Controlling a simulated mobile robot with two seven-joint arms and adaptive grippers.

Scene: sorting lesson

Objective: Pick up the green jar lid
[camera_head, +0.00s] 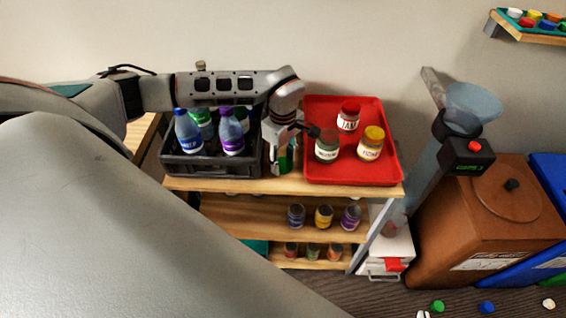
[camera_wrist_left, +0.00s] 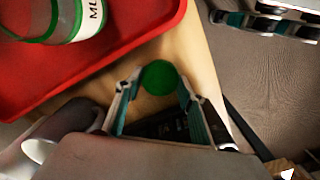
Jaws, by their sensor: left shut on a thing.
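The green jar lid (camera_wrist_left: 159,77) is a round green disc in the left wrist view. My left gripper (camera_wrist_left: 155,92) is shut on it, with one finger on each side. In the head view my left gripper (camera_head: 283,160) is between the black crate and the red tray, with green showing at its fingers. A glass jar with a green-edged label (camera_head: 327,146) stands in the tray beside the gripper. It also shows at the top left of the left wrist view (camera_wrist_left: 92,18). What looks like part of my right gripper (camera_wrist_left: 270,18) shows at the top right there; its fingertips are unclear.
The red tray (camera_head: 391,172) also holds a red-lidded jar (camera_head: 348,117) and a yellow-lidded jar (camera_head: 371,143). The black crate (camera_head: 205,165) on the left holds several bottles. A brown bin (camera_head: 500,225) stands at right.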

